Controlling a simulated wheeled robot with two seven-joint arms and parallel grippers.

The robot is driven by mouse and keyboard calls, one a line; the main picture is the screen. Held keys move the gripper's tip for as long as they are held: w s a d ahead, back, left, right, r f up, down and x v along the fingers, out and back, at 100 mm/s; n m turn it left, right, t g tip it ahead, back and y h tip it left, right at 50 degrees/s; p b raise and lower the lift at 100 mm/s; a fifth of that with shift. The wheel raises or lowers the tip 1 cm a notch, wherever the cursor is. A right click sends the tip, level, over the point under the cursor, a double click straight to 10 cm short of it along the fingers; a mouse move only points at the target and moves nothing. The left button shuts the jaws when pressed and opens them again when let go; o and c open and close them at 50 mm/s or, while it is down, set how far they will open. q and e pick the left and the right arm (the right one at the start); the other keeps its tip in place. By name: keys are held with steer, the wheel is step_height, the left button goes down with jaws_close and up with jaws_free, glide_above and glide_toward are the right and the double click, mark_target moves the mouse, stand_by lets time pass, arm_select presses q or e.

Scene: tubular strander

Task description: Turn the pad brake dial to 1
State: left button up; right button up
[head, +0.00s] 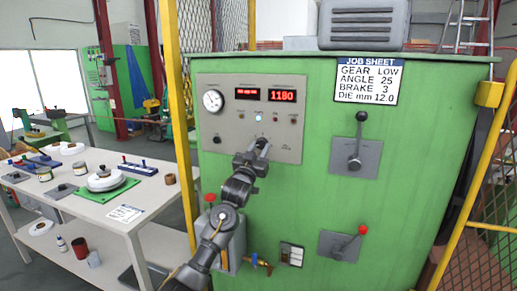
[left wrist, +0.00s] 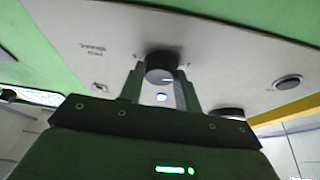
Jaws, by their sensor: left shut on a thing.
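The pad brake dial (left wrist: 161,67) is a round black knob on the grey control panel (head: 285,92). In the left wrist view it sits between the two fingers of my left gripper (left wrist: 160,85), which is shut on it. Small upside-down lettering shows beside the dial, too blurred to read surely. In the head view my left gripper (head: 257,152) reaches the lower middle of the panel and covers most of the dial. I cannot tell which number the dial points to. My right gripper is not in view.
Above are a round gauge (head: 213,101) and a red display (head: 283,96) reading 1180. The job sheet (head: 367,81) says brake 3. Levers (head: 355,160) and (head: 350,243) stand out from the green cabinet at right. A white table (head: 110,195) stands left.

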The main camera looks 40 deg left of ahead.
arm_select(q)
steer(key=shift+f+n, duration=0.15)
steer(key=shift+n, duration=0.55)
steer(key=o, duration=1)
steer(key=shift+y, duration=0.3)
steer(key=b+v, duration=0.2)
steer(key=v, duration=0.8)
steer(key=shift+s+d, duration=0.2)
steer(key=shift+s, duration=0.2)
